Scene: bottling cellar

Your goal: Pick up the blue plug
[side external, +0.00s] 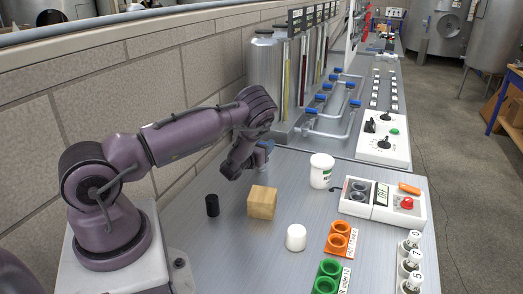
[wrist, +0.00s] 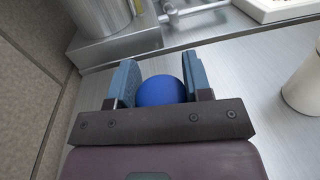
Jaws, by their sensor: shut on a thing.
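The blue plug (wrist: 161,91) shows in the wrist view as a rounded blue shape between the two blue-grey fingers. My gripper (wrist: 160,78) is shut on it, with one finger against each side. In the side external view my gripper (side external: 262,159) is over the far left part of the metal bench, behind the wooden block. There the plug is mostly hidden by the fingers. I cannot tell exactly how far the plug is from the bench top.
A wooden block (side external: 261,201), black cylinder (side external: 212,205), white cylinder (side external: 296,238) and white jar (side external: 321,171) stand on the bench. Orange (side external: 341,239) and green (side external: 328,278) holders and a control box (side external: 397,207) lie right. Steel tanks (side external: 265,70) and piping stand behind; a block wall runs left.

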